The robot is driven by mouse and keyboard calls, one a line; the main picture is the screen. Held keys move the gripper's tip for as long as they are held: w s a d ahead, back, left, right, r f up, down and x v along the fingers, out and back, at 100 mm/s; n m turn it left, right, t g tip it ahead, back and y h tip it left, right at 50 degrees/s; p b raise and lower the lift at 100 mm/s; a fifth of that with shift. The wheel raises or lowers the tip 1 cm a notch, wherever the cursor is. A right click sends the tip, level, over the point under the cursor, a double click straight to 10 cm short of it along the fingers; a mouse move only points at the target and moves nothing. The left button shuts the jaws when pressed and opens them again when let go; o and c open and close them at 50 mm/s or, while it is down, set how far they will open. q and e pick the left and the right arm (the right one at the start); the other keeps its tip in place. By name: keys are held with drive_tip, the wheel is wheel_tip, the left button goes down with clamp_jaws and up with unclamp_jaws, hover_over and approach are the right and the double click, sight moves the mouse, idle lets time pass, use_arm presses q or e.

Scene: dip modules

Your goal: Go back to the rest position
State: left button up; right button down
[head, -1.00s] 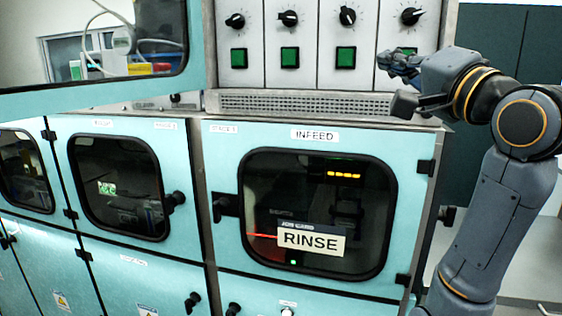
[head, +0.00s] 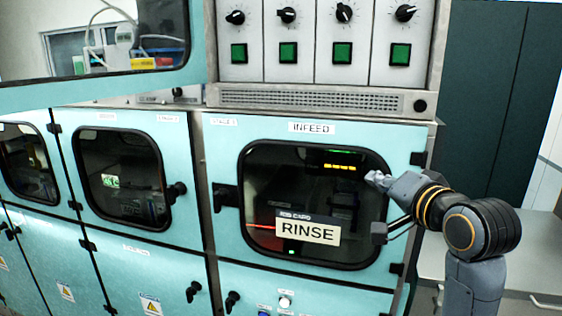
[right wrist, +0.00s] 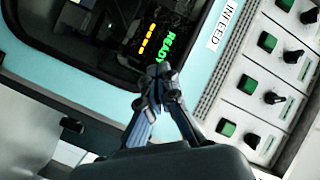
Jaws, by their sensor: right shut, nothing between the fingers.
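My right gripper (head: 378,178) is in front of the right part of the INFEED door (head: 222,160), at the edge of its dark window. In the right wrist view its fingers (right wrist: 158,82) meet at the tips, with nothing held between them. Behind them, through the window, a green READY text and amber bars glow. My right arm comes in from the lower right of the head view. My left gripper is in neither view.
A control panel (head: 320,68) with black knobs and green square buttons stands above the door. A RINSE job card (head: 308,231) shows on the window. More teal doors with dark windows run to the left. A grey counter (head: 520,258) lies at the right.

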drive_tip(key=s+d+f+n+g+h, duration=0.1)
drive_tip(key=s+f+n+g, duration=0.3)
drive_tip(key=f, duration=1)
drive_tip(key=s+f+g+h, duration=0.15)
drive_tip(key=s+f, duration=0.35)
drive_tip(key=f, duration=0.9)
drive_tip(key=s+d+f+n+g+h, duration=0.1)
drive_tip(key=s+f+n+g, duration=0.15)
drive_tip(key=s+f, duration=0.8)
drive_tip(key=s+f+n+g, duration=0.2)
drive_tip(key=s+f+g, duration=0.35)
drive_tip(key=s, duration=0.85)
wheel_tip(320, 180, down, 33)
drive_tip(key=s+b, duration=0.2)
drive_tip(key=b, duration=0.3)
drive_tip(key=s+d+f+g+b, duration=0.1)
drive_tip(key=s+d+f+b, duration=0.2)
drive_tip(key=s+f, duration=1.3)
wheel_tip(320, 180, down, 4)
drive_tip(key=shift+s+n+b, duration=0.25)
drive_tip(key=shift+n+b, duration=0.1)
drive_tip(key=shift+b, duration=0.35)
